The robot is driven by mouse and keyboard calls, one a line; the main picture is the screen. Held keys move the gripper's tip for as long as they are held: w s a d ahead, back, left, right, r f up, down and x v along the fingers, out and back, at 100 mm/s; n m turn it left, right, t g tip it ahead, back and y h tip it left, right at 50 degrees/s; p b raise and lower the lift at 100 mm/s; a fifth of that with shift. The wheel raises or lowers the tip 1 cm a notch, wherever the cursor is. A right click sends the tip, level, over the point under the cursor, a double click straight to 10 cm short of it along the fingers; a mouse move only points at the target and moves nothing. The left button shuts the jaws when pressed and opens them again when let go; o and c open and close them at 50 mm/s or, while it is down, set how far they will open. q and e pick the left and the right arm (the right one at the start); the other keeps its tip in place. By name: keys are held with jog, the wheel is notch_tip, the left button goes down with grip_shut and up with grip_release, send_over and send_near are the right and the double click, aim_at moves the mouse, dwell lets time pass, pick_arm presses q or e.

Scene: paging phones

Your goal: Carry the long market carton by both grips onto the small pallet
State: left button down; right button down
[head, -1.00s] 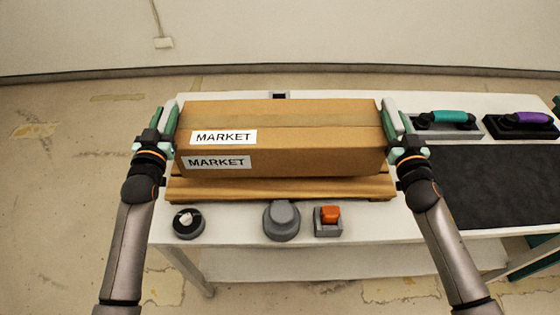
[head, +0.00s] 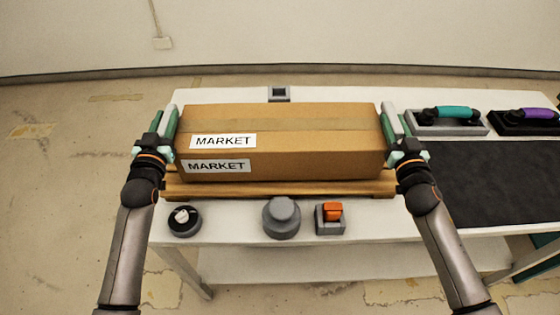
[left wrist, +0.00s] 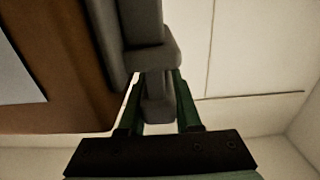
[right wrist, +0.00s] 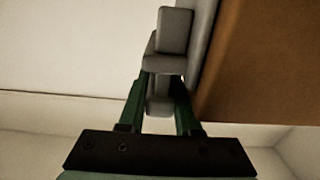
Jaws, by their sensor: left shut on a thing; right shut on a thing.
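The long brown market carton (head: 290,130) spans between my two grippers in the head view, with white MARKET labels on its top and front. My left gripper (head: 160,142) is shut on the grip at its left end; the grey grip (left wrist: 155,70) shows between the fingers in the left wrist view. My right gripper (head: 402,145) is shut on the right grip, which shows in the right wrist view (right wrist: 165,60). The small wooden pallet (head: 290,189) lies directly below the carton, its front edge showing. Whether the carton touches the pallet is hidden.
A dark round knob (head: 184,221), a grey round button (head: 282,217) and an orange switch (head: 332,213) stand along the table's front edge. A teal-handled phone (head: 450,115), a purple-handled phone (head: 528,117) and a dark mat (head: 490,180) are at the right. A small grey block (head: 279,93) sits behind.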

pick_arm(q)
jog(key=shift+f+b, duration=0.65)
pick_arm(e)
jog(key=shift+f, duration=0.65)
pick_arm(q)
jog(key=c, duration=0.6)
grip_release()
pick_arm(e)
jog(key=c, duration=0.6)
grip_release()
pick_arm(q)
jog(key=shift+s, duration=0.15)
pick_arm(e)
jog(key=shift+s, duration=0.15)
pick_arm(q)
jog(key=s, duration=1.1)
jog(key=shift+s+d, duration=0.15)
jog(key=shift+s, duration=0.25)
pick_arm(e)
jog(key=s, duration=1.1)
jog(key=shift+s+d, duration=0.15)
jog(key=shift+s, duration=0.25)
